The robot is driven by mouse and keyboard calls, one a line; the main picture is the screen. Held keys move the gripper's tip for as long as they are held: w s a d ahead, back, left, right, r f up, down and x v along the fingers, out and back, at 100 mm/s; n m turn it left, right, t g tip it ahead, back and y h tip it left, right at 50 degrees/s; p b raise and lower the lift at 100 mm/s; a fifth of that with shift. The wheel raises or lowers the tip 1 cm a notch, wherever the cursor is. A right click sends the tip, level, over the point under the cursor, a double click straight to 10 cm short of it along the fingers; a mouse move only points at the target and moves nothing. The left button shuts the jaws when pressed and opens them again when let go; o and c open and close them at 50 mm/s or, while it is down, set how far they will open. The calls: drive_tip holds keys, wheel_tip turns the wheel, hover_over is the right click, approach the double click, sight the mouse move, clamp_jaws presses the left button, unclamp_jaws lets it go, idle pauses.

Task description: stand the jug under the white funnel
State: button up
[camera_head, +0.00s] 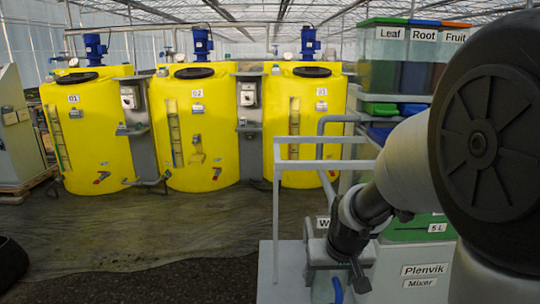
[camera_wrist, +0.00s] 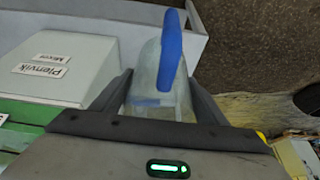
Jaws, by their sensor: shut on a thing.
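In the wrist view, my gripper (camera_wrist: 160,78) is shut on the jug (camera_wrist: 147,72), a translucent pale vessel with a blue handle (camera_wrist: 171,48). The jug sits between the two dark fingers, with the handle facing the camera. In the head view, my gripper (camera_head: 352,276) points down at the lower right, over the pale grey skid. A blue piece (camera_head: 338,290) below it looks like the jug's handle; the rest of the jug is hard to make out there. I cannot make out the white funnel in either view.
A Plenvik Mixer box (camera_head: 425,276) stands right of my gripper; it also shows in the wrist view (camera_wrist: 60,68). A pale rail frame (camera_head: 276,215) rises at the left. Leaf, Root and Fruit tanks (camera_head: 383,58) stand behind. Yellow tanks (camera_head: 90,135) line the back; floor is free between.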

drive_tip(key=shift+a+r+p, duration=0.1)
drive_tip(key=shift+r+p, duration=0.6)
drive_tip(key=shift+r, duration=0.25)
drive_tip(key=w+p+v, duration=0.1)
drive_tip(key=p+v, duration=0.8)
drive_tip(key=p, duration=0.8)
drive_tip(key=shift+r, duration=0.25)
drive_tip(key=shift+w, duration=0.2)
